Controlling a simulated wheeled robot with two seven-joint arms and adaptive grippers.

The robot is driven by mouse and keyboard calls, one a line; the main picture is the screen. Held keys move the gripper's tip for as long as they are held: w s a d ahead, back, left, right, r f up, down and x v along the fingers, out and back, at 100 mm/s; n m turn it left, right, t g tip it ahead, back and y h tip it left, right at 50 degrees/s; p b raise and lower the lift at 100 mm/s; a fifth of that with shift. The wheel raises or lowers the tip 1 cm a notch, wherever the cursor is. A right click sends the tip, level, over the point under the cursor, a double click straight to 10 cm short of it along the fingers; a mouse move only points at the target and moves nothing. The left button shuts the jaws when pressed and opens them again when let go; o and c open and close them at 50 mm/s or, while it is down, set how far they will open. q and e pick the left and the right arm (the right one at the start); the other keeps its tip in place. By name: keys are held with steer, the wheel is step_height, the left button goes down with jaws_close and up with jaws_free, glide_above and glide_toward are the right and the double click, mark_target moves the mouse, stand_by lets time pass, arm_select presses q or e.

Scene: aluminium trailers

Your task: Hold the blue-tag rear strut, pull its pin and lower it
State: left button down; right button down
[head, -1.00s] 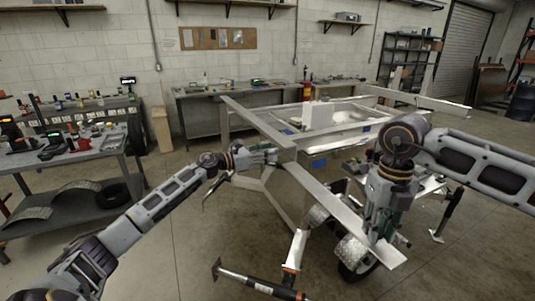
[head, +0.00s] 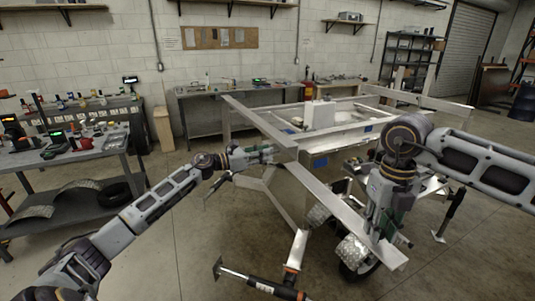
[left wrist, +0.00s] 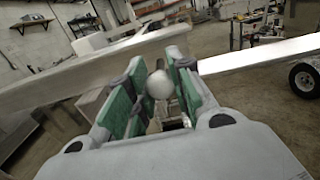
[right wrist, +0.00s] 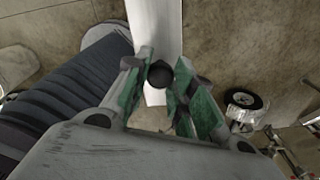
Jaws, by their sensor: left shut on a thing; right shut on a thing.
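My left gripper (head: 268,154) is at the trailer frame's near corner in the head view. In the left wrist view its green-padded jaws (left wrist: 152,98) are shut on a pale round-ended piece (left wrist: 159,84). My right gripper (head: 379,232) points down beside the near end of the frame's beam. In the right wrist view its jaws (right wrist: 160,95) are shut on a dark round knob (right wrist: 160,74). A blue tag (head: 320,162) shows under the frame near the left gripper. I cannot tell which held piece is strut or pin.
The aluminium trailer (head: 335,196) fills the middle and right. A leg with an orange band (head: 294,267) and a T-ended bar (head: 245,280) are low in front. A wheel (head: 357,258) stands beside the beam.

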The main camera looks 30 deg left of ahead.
arm_select(q)
steer(key=shift+s+a, duration=0.35)
steer(key=c, duration=1.7)
jaws_free()
steer(key=o, duration=0.5)
steer(key=shift+s+a, duration=0.15)
steer(key=shift+s, duration=0.1)
steer(key=shift+c, duration=0.2)
steer(key=shift+w, duration=0.1)
steer(key=v, duration=1.2)
